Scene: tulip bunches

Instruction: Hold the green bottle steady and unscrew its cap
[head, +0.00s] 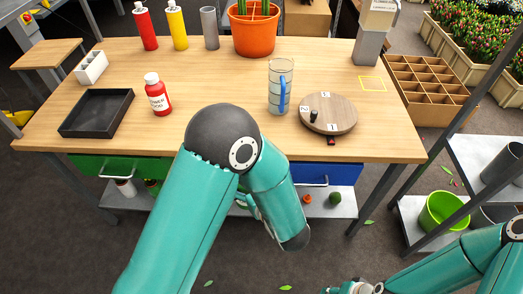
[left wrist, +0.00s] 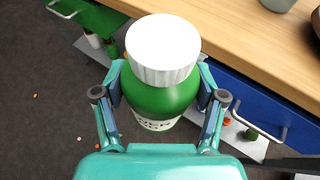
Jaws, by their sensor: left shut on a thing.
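The green bottle (left wrist: 165,101) with its ribbed white cap (left wrist: 162,48) fills the middle of the left wrist view. The cap sits on the bottle, and part of a white label shows below. My left gripper (left wrist: 163,88) is shut on the bottle's body, one finger on each side, under the cap. The bottle is held in front of the table's front edge. In the head view my left arm hides most of the gripper and bottle. My right gripper (head: 354,287) is partly visible at the bottom edge, away from the bottle; its fingers are not clear.
The table's middle is clear.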

